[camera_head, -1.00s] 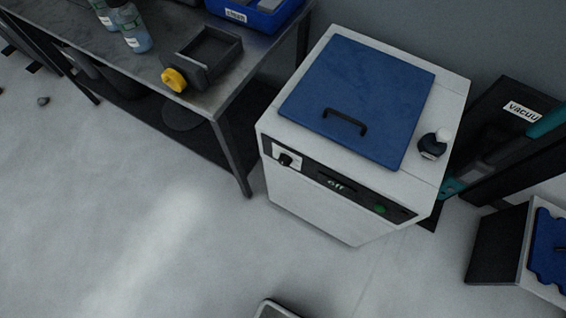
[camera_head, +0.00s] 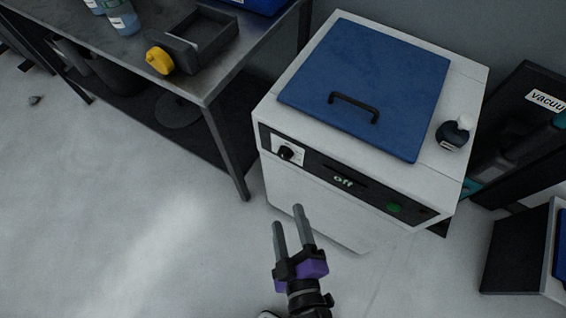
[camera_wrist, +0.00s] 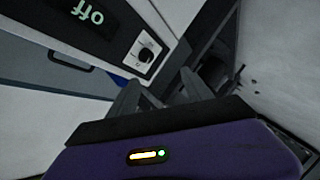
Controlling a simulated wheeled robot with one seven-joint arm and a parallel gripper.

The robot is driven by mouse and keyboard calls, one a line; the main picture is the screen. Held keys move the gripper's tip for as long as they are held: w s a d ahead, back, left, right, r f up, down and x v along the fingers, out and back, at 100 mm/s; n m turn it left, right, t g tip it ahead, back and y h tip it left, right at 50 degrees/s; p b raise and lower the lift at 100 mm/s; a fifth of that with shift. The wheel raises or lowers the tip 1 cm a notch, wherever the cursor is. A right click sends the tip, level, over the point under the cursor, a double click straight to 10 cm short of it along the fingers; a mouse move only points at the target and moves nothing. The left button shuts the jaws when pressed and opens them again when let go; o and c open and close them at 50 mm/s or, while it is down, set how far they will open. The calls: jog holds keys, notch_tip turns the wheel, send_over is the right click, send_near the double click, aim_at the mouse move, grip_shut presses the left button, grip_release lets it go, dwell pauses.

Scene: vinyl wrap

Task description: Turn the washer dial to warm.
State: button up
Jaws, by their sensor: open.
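The washer (camera_head: 330,200) is a white box with a blue lid (camera_head: 365,85) and a black front panel. Its dial (camera_head: 286,153) is a small black knob on a white plate at the panel's left end. The dial also shows in the wrist view (camera_wrist: 146,54), beyond the fingers. The display (camera_head: 343,181) reads "off". My gripper (camera_head: 288,215) is open and empty, in front of the washer and below the dial in the head view, apart from it. The fingers show in the wrist view too (camera_wrist: 160,88). I cannot read the dial's setting.
A dark bottle (camera_head: 452,135) sits on the washer's top right. A vacuum stand (camera_head: 525,110) is at the right. The floor in front is clear.

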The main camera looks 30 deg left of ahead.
jog(key=w+a+f+n+h+b, duration=0.1)
jog(key=a+f+n, duration=0.25)
jog(key=a, duration=0.25)
jog(key=w+a+f+n+b, duration=0.2)
jog(key=a+f+n, duration=0.15)
jog(key=a, duration=0.25)
jog(key=n+t+h+b, duration=0.2)
jog(key=n+t+h, duration=0.4)
jog(key=n+h, duration=0.4)
send_near(283, 157)
jog(key=w+n, duration=0.1)
jog(key=w, duration=0.1)
jog(key=shift+y, duration=0.5)
jog(key=shift+w+d+f+b, duration=0.1)
jog(key=shift+w+d+b, duration=0.15)
jog(key=shift+w, duration=1.55)
jog(key=shift+w+d+f+b, duration=0.1)
jog(key=shift+w+b, duration=0.1)
jog(key=shift+w, duration=1.6)
grip_shut()
